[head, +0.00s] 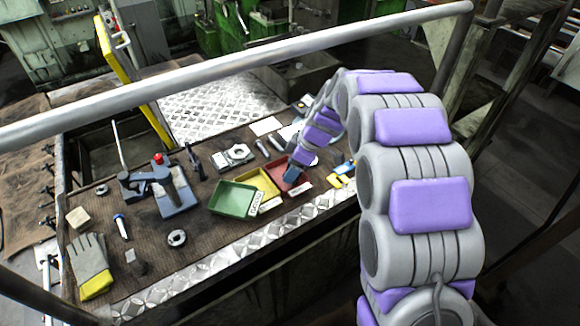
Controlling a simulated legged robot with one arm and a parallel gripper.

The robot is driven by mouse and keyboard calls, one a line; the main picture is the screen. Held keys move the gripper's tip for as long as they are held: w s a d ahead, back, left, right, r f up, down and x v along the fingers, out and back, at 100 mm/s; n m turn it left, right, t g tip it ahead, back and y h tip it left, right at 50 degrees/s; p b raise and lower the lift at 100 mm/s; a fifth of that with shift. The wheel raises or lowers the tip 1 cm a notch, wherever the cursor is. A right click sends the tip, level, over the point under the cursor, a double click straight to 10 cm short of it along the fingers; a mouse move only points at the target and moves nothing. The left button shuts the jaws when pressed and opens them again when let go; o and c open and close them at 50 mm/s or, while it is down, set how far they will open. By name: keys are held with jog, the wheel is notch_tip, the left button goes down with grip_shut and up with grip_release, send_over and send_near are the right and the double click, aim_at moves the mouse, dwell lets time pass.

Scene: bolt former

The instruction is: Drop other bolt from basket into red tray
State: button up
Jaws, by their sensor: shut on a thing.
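The red tray (283,184) sits on the brown bench mat, at the right end of a row with a yellow tray (262,183) and a green tray (234,200). My gripper (291,174) is over the red tray, pointing down, with its tip at or just above the tray's inside. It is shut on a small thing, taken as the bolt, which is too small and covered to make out. My gripper hides part of the tray's right side. I cannot pick out a basket or any loose bolt.
White labels lie at the trays' front edges. A grey vise-like tool with a red knob (158,159) stands left of the trays. A metal nut-shaped block (235,154) lies behind them. Gloves (91,266) lie at the front left. A grey rail (240,73) crosses between me and the bench.

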jog(key=shift+d+f, duration=0.25)
jog(key=shift+f, duration=0.15)
jog(key=shift+a, duration=0.25)
jog(key=shift+a+f+b, duration=0.35)
jog(key=shift+a, duration=0.1)
jog(key=shift+d+f+b, duration=0.3)
jog(key=o, duration=0.8)
jog(key=shift+d+r, duration=0.1)
jog(key=shift+o, duration=0.5)
